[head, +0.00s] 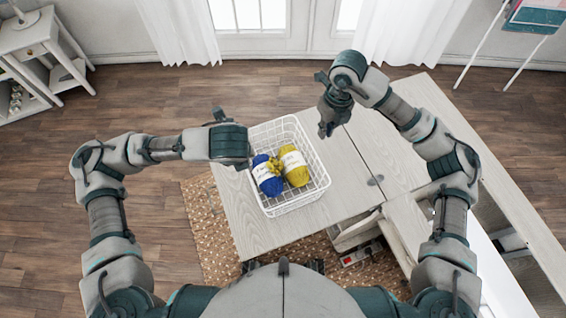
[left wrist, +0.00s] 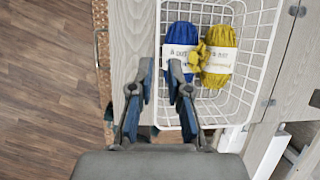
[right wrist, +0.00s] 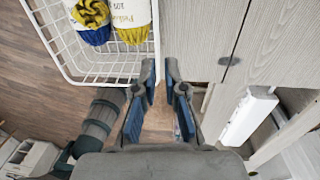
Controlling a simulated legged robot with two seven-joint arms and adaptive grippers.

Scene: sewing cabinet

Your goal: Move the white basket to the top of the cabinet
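The white wire basket (head: 321,180) stands upright on the left pale wooden leaf (head: 240,215) of the cabinet. It holds a blue yarn ball (head: 268,176) and a yellow one (head: 294,167). My left gripper (left wrist: 160,72) is open at the basket's left side; in the left wrist view the basket rim runs between its fingers. Its fingertips are mostly hidden in the head view. My right gripper (head: 327,122) is open beside the basket's far right corner. In the right wrist view (right wrist: 160,72) its left finger is close to the basket corner; contact is unclear.
The cabinet top (head: 385,135) continues right of the leaf, with a hinge (head: 375,180) at the seam. An open compartment (head: 357,232) lies at the near side. A woven rug (head: 205,225) is underneath. A white side table (head: 35,40) stands far left.

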